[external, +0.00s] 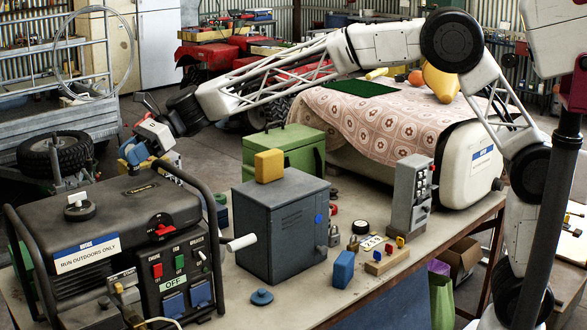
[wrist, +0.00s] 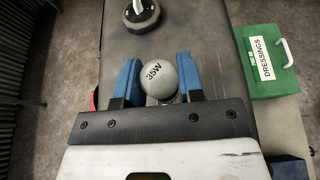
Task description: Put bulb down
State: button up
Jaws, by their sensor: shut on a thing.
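A grey round bulb (wrist: 158,77) marked "35W" sits between the blue fingers of my gripper (wrist: 158,72) in the wrist view. The gripper is shut on it. In the external view my gripper (external: 134,152) is over the rear right part of the dark generator's top (external: 150,193). The bulb cannot be made out clearly there. In the wrist view the generator's dark top (wrist: 205,28) lies beneath the bulb. The gap between bulb and surface cannot be told.
A green box (wrist: 272,60) labelled "DRESSINGS" is on the right. A grey cabinet (external: 281,235) carries a yellow block (external: 269,166). A tube frame (external: 203,195) borders the generator.

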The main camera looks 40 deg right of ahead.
jog(key=shift+w+a, duration=0.25)
jog(key=shift+w, duration=0.1)
jog(key=shift+a, duration=0.1)
jog(key=shift+w+a, duration=0.1)
jog(key=shift+w, duration=0.15)
jog(key=shift+w+a+f, duration=0.1)
jog(key=shift+f, duration=1.7)
jog(key=shift+f, duration=0.15)
jog(key=o, duration=0.9)
jog(key=shift+o, duration=0.2)
